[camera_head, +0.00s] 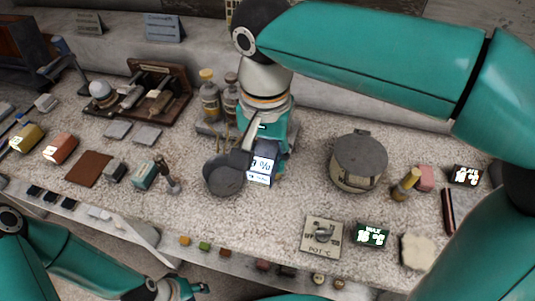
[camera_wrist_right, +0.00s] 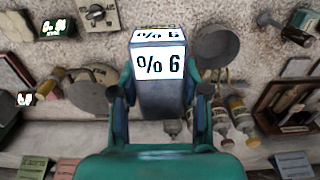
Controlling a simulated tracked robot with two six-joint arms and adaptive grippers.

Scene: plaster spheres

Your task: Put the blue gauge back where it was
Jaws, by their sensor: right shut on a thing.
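The blue gauge (camera_head: 261,168) has a white face reading "9 %". It is held just right of the dark pan (camera_head: 222,174). It also shows in the wrist view (camera_wrist_right: 160,70), its body blue-grey, with a finger on each side. My right gripper (camera_head: 268,150) comes down from above and is shut on the gauge. I cannot tell whether the gauge touches the bench. My left gripper (camera_head: 172,290) is at the bottom edge, partly cut off and apart from the gauge; its fingers are unclear.
A grey lidded pot (camera_head: 358,160) stands to the right. Bottles (camera_head: 209,98) stand behind the pan. Bare bench shows in front of the pan.

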